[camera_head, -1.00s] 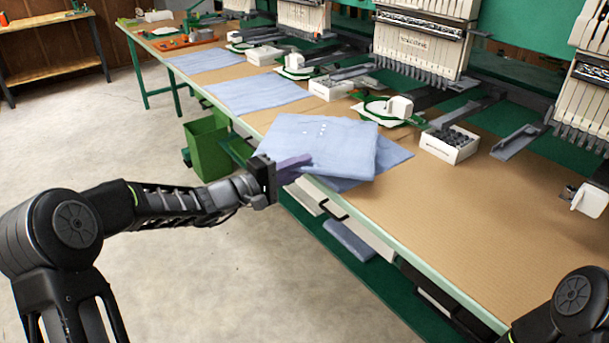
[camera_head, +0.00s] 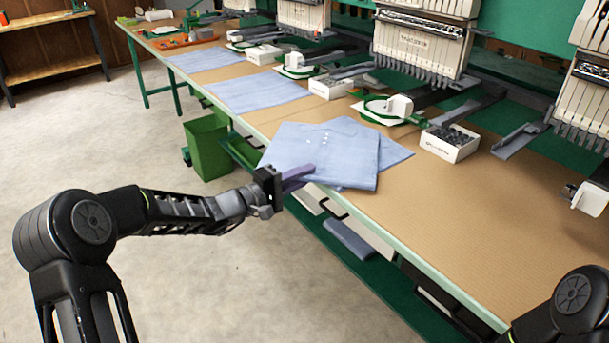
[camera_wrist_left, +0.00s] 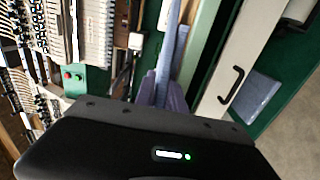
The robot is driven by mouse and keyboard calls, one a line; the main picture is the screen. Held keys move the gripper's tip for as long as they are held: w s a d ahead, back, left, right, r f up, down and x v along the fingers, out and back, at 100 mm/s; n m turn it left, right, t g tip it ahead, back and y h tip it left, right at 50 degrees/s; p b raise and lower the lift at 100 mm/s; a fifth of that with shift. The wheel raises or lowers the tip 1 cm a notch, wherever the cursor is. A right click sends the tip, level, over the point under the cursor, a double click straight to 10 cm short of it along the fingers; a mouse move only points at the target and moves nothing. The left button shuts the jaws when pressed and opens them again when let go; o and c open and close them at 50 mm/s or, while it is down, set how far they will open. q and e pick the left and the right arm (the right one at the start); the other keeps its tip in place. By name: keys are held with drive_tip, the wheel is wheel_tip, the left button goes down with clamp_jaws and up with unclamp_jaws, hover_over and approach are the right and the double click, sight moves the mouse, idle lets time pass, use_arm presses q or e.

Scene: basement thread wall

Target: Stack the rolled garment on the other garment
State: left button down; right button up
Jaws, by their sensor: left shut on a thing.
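A light blue garment (camera_head: 325,150) lies as a flat, folded-looking sheet, not a visible roll, over another blue garment (camera_head: 396,154) at the table's front edge. The lower garment shows only along the right side; whether the two touch all over cannot be told. My left gripper (camera_head: 298,174) is shut on the upper garment's near edge, just off the table edge. In the left wrist view, the gripper's fingers (camera_wrist_left: 165,90) reach the garment (camera_wrist_left: 172,45), seen nearly edge-on. My right gripper is out of view.
The long brown-topped table (camera_head: 500,230) is clear at the front right. A white box of dark parts (camera_head: 450,144) and a green hoop (camera_head: 390,110) stand behind the garments. More blue cloths (camera_head: 258,92) lie farther left. A folded blue piece (camera_head: 350,239) is on the lower shelf.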

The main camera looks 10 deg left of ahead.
use_arm(q)
drive_tip(key=c, duration=1.4)
unclamp_jaws()
drive_tip(key=shift+r+p, duration=0.1)
drive_tip(key=shift+p, duration=0.2)
drive_tip(key=shift+s+a, duration=0.25)
drive_tip(key=shift+a, duration=0.05)
drive_tip(key=v, duration=1.1)
drive_tip(key=shift+s, duration=0.2)
